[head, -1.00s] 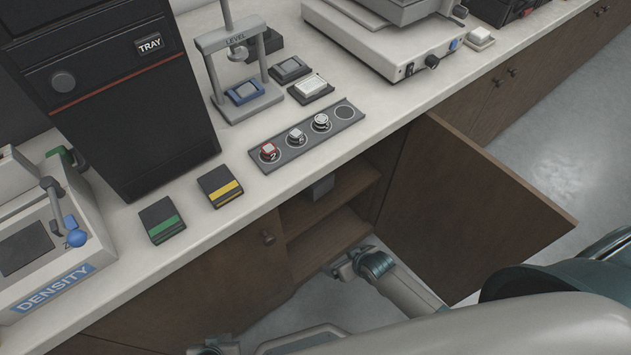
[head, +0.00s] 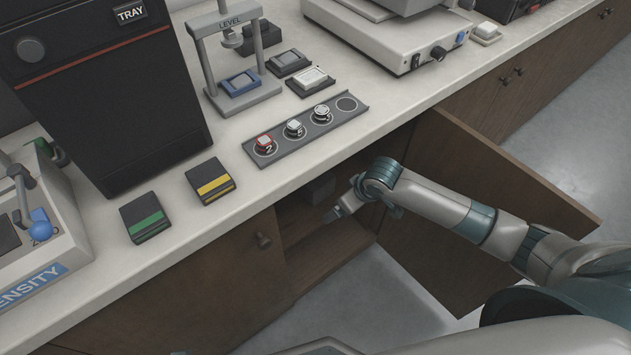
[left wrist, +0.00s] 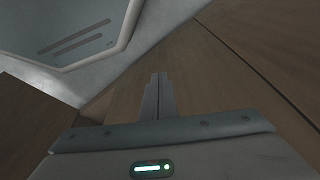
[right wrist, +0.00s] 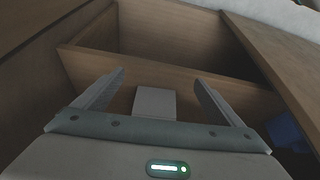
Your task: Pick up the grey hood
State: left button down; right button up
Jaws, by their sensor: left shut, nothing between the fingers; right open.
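The grey hood appears to be the small grey box (head: 318,188) inside the open cabinet under the counter, on the upper shelf. In the right wrist view the grey box (right wrist: 155,103) shows between the two fingers, its lower part hidden by the gripper body. My right gripper (right wrist: 159,78) is open and empty, facing into the cabinet; in the head view it is at the opening, just below and right of the box. I cannot tell how far apart they are in depth. My left gripper (left wrist: 158,80) is shut and empty, in front of brown wood panels.
The cabinet door (head: 470,205) stands open to the right, behind my right arm. The counter edge lies above the opening. On the counter are a rack (head: 283,153) with round pieces, a green-striped block (head: 146,217) and a yellow-striped block (head: 211,181). A blue object (right wrist: 287,135) shows at right.

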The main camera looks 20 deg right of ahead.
aim_at(325, 186)
jog(key=shift+w, duration=0.1)
jog(key=w+a, duration=0.1)
jog(key=w, duration=0.2)
jog(key=w+a, duration=0.1)
jog(key=w, duration=0.1)
jog(key=shift+w+a, duration=0.5)
jog(key=shift+w, duration=0.25)
jog(key=shift+w+a+b, duration=0.2)
jog(key=shift+w+b, duration=0.1)
jog(key=shift+w, duration=0.2)
jog(key=w, duration=0.1)
jog(key=w+a, duration=0.1)
jog(key=w, duration=0.1)
jog(key=shift+a, duration=0.2)
jog(key=shift+w+a+f, duration=0.1)
jog(key=shift+w+f, duration=0.15)
jog(key=shift+w, duration=0.05)
pick_arm(q)
jog(key=r, duration=0.2)
jog(key=shift+d+r, duration=0.2)
jog(key=shift+r, duration=0.15)
pick_arm(e)
jog(key=shift+w+f, duration=0.1)
jog(key=shift+f, duration=0.2)
pick_arm(q)
jog(key=shift+s+f, duration=0.2)
jog(key=shift+f, duration=0.05)
